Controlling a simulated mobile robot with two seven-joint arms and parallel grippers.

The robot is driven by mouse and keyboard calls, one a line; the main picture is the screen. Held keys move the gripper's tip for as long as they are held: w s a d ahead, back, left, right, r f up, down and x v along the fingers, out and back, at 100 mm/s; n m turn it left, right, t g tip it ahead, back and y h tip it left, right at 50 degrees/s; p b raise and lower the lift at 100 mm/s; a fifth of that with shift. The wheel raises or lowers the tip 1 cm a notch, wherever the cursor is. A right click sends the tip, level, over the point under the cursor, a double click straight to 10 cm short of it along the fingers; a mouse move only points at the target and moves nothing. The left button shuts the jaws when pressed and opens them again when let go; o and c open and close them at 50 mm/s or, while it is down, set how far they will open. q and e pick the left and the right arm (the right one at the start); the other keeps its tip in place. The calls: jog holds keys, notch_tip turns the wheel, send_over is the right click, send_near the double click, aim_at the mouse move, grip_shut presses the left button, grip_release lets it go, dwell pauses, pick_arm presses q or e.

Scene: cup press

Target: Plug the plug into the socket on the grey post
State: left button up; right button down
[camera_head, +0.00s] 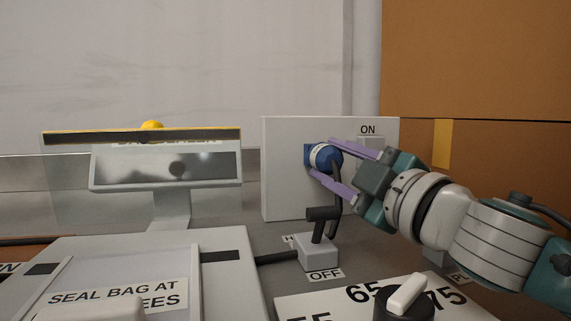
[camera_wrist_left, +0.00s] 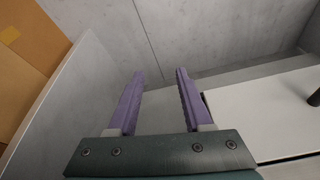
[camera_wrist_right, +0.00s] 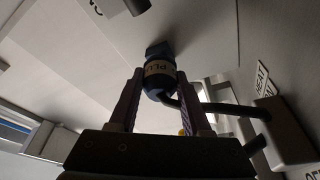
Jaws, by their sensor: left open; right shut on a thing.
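The blue plug (camera_head: 326,157) with a pale label band is between the purple fingers of my right gripper (camera_head: 335,167). It also shows in the right wrist view (camera_wrist_right: 158,75), where the right gripper (camera_wrist_right: 163,80) is shut on it. The plug's front end meets the blue socket (camera_head: 309,152) on the grey post (camera_head: 283,188). The socket shows just beyond the plug in the right wrist view (camera_wrist_right: 158,48). How deep the plug sits is hidden. A dark cable (camera_head: 337,190) hangs from the plug. My left gripper (camera_wrist_left: 160,85) is open and empty in its wrist view, off the head view.
A black handle (camera_head: 323,213) on a small grey box (camera_head: 317,252) stands below the plug. A dial with a pale knob (camera_head: 407,293) is in front. A sealing machine (camera_head: 165,165) with a clear screen fills the left. Cardboard boxes (camera_head: 480,60) stand behind on the right.

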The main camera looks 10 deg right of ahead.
jog(key=shift+w, duration=0.65)
jog(key=shift+c, duration=1.4)
grip_release()
jog(key=shift+s+d+f, duration=0.1)
jog(key=shift+s, duration=0.25)
jog(key=v, duration=0.9)
jog(key=shift+s, duration=0.1)
